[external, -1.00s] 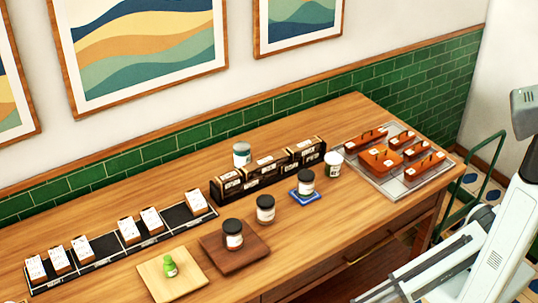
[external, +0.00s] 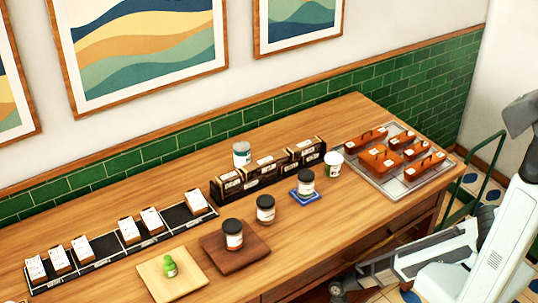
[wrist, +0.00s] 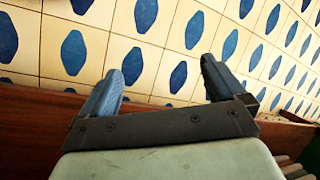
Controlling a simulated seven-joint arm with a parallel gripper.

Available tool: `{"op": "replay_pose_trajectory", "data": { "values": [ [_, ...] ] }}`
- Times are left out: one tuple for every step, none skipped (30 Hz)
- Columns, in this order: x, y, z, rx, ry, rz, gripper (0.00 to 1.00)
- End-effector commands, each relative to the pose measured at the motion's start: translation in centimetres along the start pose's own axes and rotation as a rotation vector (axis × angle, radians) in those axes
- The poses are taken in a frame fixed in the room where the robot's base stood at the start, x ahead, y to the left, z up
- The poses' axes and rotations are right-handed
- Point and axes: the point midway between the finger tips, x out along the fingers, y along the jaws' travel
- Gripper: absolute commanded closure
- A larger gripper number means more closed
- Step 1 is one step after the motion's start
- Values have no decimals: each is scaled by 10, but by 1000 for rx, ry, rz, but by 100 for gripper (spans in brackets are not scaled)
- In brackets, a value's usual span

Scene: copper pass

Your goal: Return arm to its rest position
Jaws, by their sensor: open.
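My gripper (wrist: 161,72) shows in the wrist view with its two blue-grey fingers spread wide and nothing between them. It points at the patterned tile floor (wrist: 140,50), clear of the tabletop. In the external view my arm is at the lower right, off the front of the wooden table (external: 330,235). The table's goods stand apart from the arm: a dark-lidded jar (external: 233,235) on a brown board, two other dark-lidded jars (external: 265,208), and a green figure (external: 170,266) on a pale board.
A black rack with white cards (external: 129,231) lies at the left. Black boxes (external: 265,170), a teal-banded can (external: 241,155) and a white cup (external: 333,166) stand mid-table. A tray (external: 357,172) with orange-brown pieces is at the right. A green rail (external: 473,185) stands beside the table.

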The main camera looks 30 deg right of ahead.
Motion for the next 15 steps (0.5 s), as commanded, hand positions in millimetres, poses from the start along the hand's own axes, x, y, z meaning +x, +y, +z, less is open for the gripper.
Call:
{"op": "replay_pose_trajectory", "data": {
  "values": [
    [-5,18,8,31,-6,7,3],
    [-7,28,12,45,-10,13,3],
    [-9,40,16,63,-16,20,3],
    [-11,48,20,77,-19,24,3],
    [-13,56,24,90,-23,30,3],
    [-15,66,28,107,-28,35,3],
    [-17,74,32,120,-32,39,3],
    [-18,81,36,132,-37,43,3],
    [-20,90,42,148,-43,48,3],
    [-21,96,46,160,-47,51,3],
    [-23,103,50,172,-51,55,3],
    [-24,111,55,187,-56,59,3],
    [-26,117,60,200,-60,62,3],
    [-27,123,64,211,-64,65,3],
    [-29,131,70,227,-71,69,3]
  ]
}}
